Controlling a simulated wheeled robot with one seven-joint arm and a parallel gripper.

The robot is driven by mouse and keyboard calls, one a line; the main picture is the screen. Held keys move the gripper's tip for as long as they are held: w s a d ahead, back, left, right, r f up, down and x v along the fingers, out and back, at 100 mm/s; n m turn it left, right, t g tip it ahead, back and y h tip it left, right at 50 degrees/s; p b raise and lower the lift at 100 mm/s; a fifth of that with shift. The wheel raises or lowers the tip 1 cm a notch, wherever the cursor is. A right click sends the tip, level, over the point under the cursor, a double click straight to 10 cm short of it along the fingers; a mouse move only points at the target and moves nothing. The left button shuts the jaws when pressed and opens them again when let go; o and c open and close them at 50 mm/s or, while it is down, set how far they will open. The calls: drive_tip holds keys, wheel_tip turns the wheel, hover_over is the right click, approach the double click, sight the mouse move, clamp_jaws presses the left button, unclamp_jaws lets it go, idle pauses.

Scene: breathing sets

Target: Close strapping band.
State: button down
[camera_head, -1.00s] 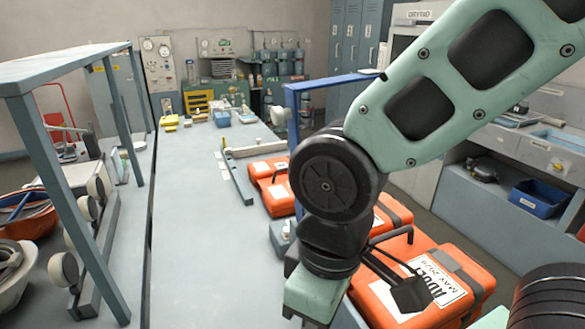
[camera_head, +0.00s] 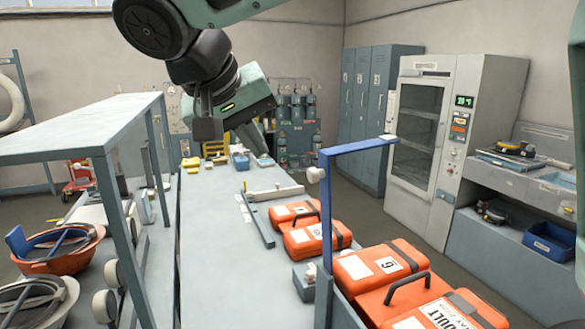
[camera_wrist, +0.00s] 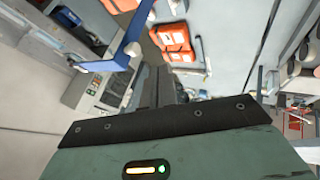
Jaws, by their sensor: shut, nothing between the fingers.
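Several orange cases stand in a row along the right side of the long bench. The nearest case (camera_head: 410,303) has a white "ADULT" label, a black handle and a dark strapping band (camera_head: 475,308) across its lid. The case behind it (camera_head: 352,268), labelled 6, also has a dark band (camera_head: 408,255). I cannot tell whether either band is fastened. My gripper is raised above the bench, away from the cases; its dark fingers (camera_wrist: 158,78) are together and empty in the wrist view. In the head view its fingertips are hard to make out. Orange cases (camera_wrist: 174,42) also show in the wrist view.
A blue post with a cross arm (camera_head: 326,205) rises beside the cases. A grey shelf frame (camera_head: 85,125) stands at left, with an orange bowl (camera_head: 62,262) beneath. The middle of the bench (camera_head: 225,265) is clear. A grey cabinet (camera_head: 440,140) stands behind at right.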

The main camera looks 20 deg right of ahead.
drive_tip(key=w+d+f+p, duration=0.3)
drive_tip(key=d+f+p, duration=0.2)
drive_tip(key=d+f, duration=0.2)
drive_tip(key=shift+w+d+f+p, duration=0.15)
drive_tip(key=shift+w+d+p, duration=0.2)
drive_tip(key=shift+d, duration=0.55)
drive_tip(key=shift+w+d, duration=0.1)
